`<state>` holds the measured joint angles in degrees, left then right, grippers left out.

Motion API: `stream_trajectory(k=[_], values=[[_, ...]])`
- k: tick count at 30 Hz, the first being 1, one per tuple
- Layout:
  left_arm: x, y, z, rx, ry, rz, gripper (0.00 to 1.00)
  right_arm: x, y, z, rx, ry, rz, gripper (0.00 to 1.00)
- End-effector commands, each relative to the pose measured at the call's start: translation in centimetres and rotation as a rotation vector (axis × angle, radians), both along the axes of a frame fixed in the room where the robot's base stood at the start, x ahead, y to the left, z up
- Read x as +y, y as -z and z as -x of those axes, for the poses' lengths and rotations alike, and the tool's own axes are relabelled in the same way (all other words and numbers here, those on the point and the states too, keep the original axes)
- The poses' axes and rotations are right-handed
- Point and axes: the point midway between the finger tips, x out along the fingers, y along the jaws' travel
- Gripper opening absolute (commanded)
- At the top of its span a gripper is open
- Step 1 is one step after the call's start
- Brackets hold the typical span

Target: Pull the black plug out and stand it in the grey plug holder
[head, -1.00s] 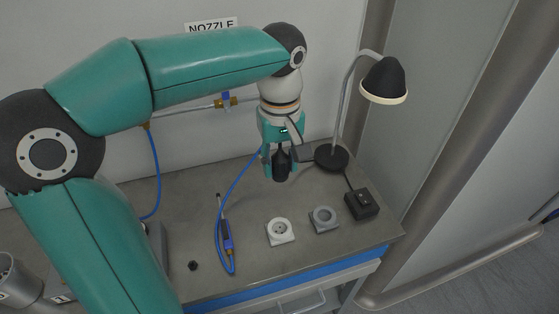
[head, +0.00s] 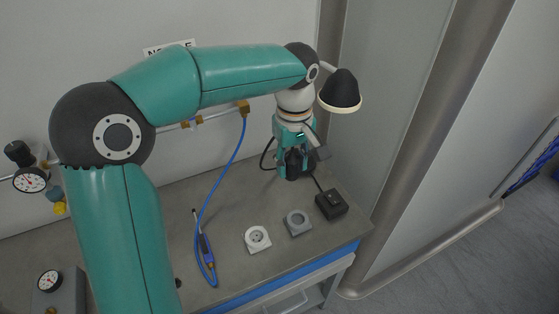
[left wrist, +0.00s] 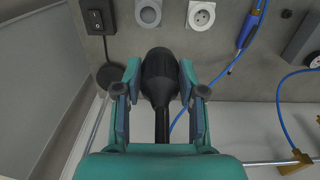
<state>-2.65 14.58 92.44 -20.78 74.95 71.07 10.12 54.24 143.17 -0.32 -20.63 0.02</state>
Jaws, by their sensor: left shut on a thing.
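My left gripper (head: 292,174) is shut on the black plug (head: 295,160) and holds it above the back right of the bench. The left wrist view shows the plug (left wrist: 160,72) between both fingers, its rounded end facing the bench and its cord side toward the wrist. The grey plug holder (head: 297,222) lies on the bench in front of the gripper, apart from the plug; it also shows in the left wrist view (left wrist: 148,13). The white socket (head: 257,239) lies left of the holder, its face bare. My right gripper is not in view.
A black switch box (head: 331,205) lies right of the holder. The lamp (head: 341,92) stands behind my left gripper, close to my arm. A blue hose with a nozzle (head: 205,248) lies left of the socket.

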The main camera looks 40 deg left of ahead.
Motion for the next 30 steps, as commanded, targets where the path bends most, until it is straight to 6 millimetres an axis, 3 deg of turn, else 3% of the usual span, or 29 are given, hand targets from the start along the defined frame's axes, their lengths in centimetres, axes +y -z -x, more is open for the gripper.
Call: stream_trajectory(k=[11,30], values=[[-1.3,0.0,-2.4,-0.001,0.0,0.0,0.0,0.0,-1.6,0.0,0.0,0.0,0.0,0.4],[-1.3,3.6,-2.4,0.0,0.0,0.0,0.0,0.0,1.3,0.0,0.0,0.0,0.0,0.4]])
